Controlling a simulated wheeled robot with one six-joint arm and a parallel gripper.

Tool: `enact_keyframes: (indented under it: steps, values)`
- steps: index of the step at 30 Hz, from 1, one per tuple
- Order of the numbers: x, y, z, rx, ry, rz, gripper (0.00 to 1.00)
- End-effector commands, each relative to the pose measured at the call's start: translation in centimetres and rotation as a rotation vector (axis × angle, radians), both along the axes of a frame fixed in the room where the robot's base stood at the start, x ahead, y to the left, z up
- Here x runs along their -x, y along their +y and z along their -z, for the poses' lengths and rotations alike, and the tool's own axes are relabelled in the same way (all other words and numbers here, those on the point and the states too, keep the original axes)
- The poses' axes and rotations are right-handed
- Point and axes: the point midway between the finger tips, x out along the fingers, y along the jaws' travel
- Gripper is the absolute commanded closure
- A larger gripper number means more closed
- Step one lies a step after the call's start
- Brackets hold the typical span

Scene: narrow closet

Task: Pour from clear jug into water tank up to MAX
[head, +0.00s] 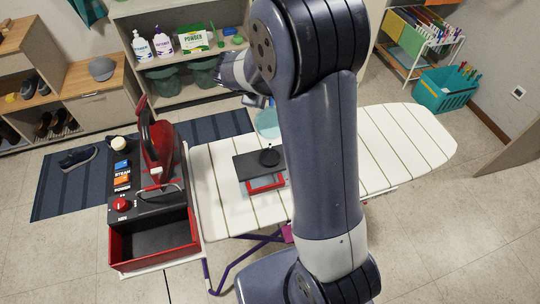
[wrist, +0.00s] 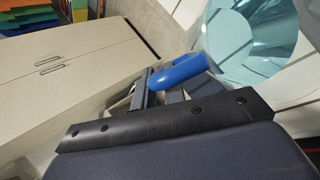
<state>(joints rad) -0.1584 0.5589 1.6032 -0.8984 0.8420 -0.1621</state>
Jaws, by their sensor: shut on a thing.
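The clear jug (head: 267,124) hangs at the far edge of the ironing board, partly hidden by my arm. In the wrist view the clear jug (wrist: 292,62) shows at the right with pale blue water inside and a blue handle (wrist: 182,72). My gripper (head: 258,101) is shut on this handle. A dark, flat box with a red front edge, apparently the water tank (head: 250,167), lies on the board with a black round part on top. Its MAX mark cannot be made out. I cannot tell the jug's exact tilt.
The black and red steam station (head: 122,206) with the upright iron (head: 160,145) stands left of the tank; its red-walled front bay is empty. The ironing board (head: 405,140) is bare to the right. Shelves with bottles (head: 163,43) stand behind.

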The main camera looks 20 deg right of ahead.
Motion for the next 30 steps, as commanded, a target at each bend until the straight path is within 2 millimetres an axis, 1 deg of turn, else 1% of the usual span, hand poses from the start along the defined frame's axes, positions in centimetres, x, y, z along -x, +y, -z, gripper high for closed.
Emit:
enact_keyframes:
  steps: [30]
  values:
    - [0.18,0.07,-0.19,0.013,-0.033,-0.001,1.0]
